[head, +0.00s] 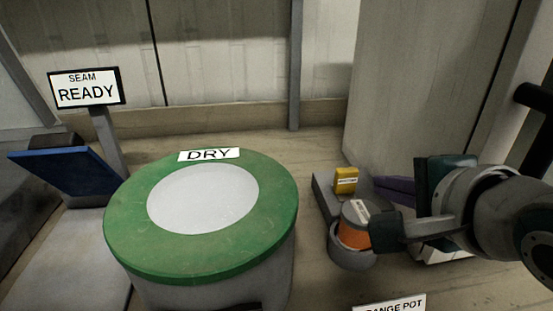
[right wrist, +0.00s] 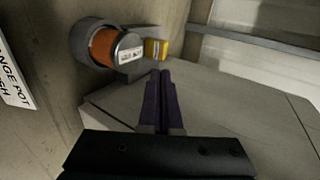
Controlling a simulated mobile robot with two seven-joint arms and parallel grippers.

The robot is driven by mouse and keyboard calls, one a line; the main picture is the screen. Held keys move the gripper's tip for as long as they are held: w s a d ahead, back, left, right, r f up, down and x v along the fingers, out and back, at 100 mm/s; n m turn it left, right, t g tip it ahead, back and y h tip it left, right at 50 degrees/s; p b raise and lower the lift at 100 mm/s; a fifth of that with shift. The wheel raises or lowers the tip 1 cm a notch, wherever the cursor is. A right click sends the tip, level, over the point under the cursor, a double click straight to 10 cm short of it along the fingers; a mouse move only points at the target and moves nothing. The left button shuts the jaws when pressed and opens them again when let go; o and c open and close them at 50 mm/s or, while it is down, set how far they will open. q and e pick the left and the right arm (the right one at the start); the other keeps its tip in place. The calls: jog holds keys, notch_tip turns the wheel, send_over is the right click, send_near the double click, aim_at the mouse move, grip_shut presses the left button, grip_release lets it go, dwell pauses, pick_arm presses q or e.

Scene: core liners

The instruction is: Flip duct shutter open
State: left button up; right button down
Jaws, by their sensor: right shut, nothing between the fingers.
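No part in view is labelled as a duct shutter. A blue flat panel (head: 65,170) stands tilted at the left of the head view, on a grey unit; I cannot tell whether it is the shutter. My right gripper (head: 382,184) has purple fingers pointing left, beside a small yellow block. In the right wrist view its fingers (right wrist: 160,78) lie together, shut and empty, with their tips just short of the yellow block. The right gripper is far from the blue panel. My left gripper is not in view.
A green-rimmed drum (head: 125,245) marked DRY stands in the middle. A READY sign (head: 86,88) stands behind the blue panel. An orange pot (head: 354,237) sits in a grey holder (head: 350,258), near the yellow block (head: 346,180). A tall pale panel (head: 420,80) rises behind my right arm.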

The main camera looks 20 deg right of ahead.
aim_at(347, 177)
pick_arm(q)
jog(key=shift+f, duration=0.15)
pick_arm(e)
jog(key=shift+w+f, duration=0.1)
jog(key=shift+f, duration=0.05)
jog(key=b+x, duration=0.2)
jog(key=x, duration=0.8)
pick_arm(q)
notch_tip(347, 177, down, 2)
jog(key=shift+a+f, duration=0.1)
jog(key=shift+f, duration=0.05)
